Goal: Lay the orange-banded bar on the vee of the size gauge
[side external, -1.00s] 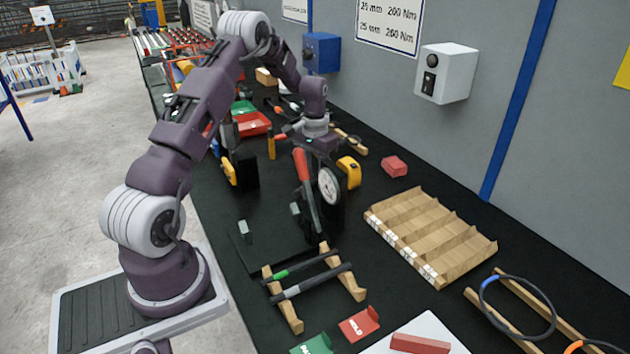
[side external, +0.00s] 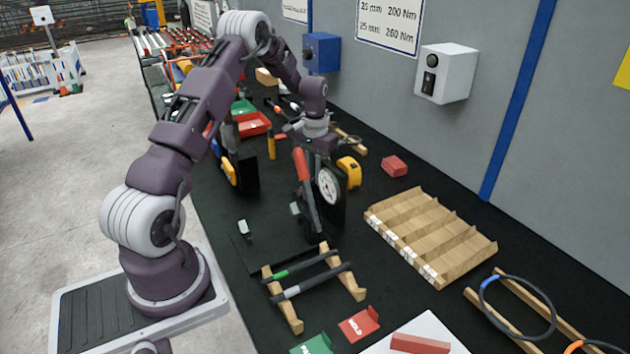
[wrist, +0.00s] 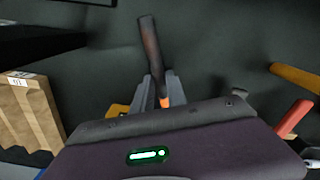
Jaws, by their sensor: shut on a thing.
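My gripper (wrist: 158,92) is shut on the orange-banded bar (wrist: 150,45), a dark rod. Its orange band (wrist: 165,102) shows between the fingers in the wrist view, and the rod's far end points away from the gripper. In the side view my gripper (side external: 316,145) is above the bench, behind a round white dial (side external: 328,185) and a red-handled tool (side external: 302,166); the bar is hard to make out there. I cannot surely tell which part is the size gauge's vee; small grey blocks (side external: 245,230) stand on a dark plate left of the dial.
A wooden rack (side external: 283,310) in front carries two dark bars, one green-banded and one pale-banded. A divided wooden tray (side external: 430,240) lies to the right. A yellow-and-black tool (side external: 348,172) stands close beside the gripper.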

